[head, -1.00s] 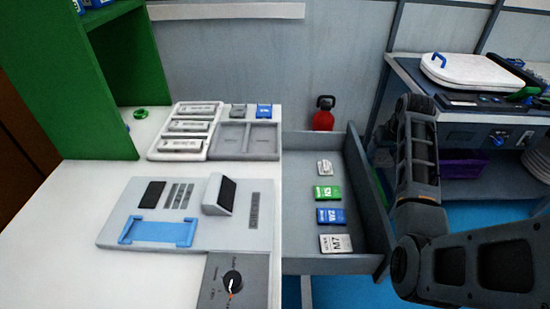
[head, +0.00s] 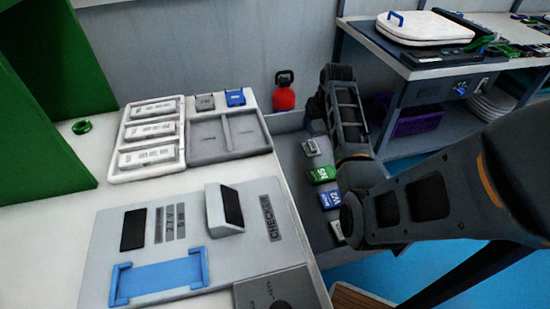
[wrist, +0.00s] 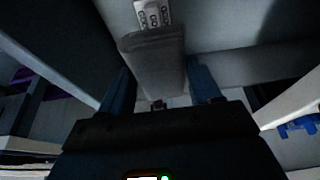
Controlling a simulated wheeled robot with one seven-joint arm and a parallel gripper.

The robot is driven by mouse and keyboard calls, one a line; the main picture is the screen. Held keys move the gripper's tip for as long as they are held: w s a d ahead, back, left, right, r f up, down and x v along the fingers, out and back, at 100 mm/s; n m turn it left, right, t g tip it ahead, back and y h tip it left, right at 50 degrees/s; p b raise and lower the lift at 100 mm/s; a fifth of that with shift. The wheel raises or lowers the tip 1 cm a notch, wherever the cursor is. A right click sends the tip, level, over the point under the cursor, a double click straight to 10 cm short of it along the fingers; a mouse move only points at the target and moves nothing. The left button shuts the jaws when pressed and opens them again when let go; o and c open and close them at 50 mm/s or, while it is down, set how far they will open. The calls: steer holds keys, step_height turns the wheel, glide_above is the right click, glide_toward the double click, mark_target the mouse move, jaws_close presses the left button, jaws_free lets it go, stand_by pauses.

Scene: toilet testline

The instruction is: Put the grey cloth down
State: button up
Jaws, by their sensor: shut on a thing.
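In the wrist view, the two blue fingers of my gripper (wrist: 160,78) stand on either side of a smooth grey block-like thing (wrist: 157,66), which I take to be the grey cloth. The gripper is shut on it. Its lower part is hidden by the gripper body. Beyond it lies a small pale piece with dark markings (wrist: 153,14). In the head view my arm reaches over the open drawer (head: 292,150), but the fingers and the cloth cannot be made out there.
The drawer holds a green pack (head: 321,175) and a blue pack (head: 331,199), partly behind my arm. The white table (head: 90,155) carries a white tray (head: 117,178), a grey two-part tray (head: 196,155) and a panel (head: 255,190). A red extinguisher (head: 285,97) stands behind.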

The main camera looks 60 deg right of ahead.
glide_above(279, 155)
steer(key=s, duration=0.1)
steer(key=f, duration=0.7)
steer(key=shift+a+f, duration=0.15)
steer(key=shift+a, duration=0.2)
steer(key=shift+f, duration=2.05)
steer(key=shift+f, duration=0.1)
steer(key=o, duration=0.9)
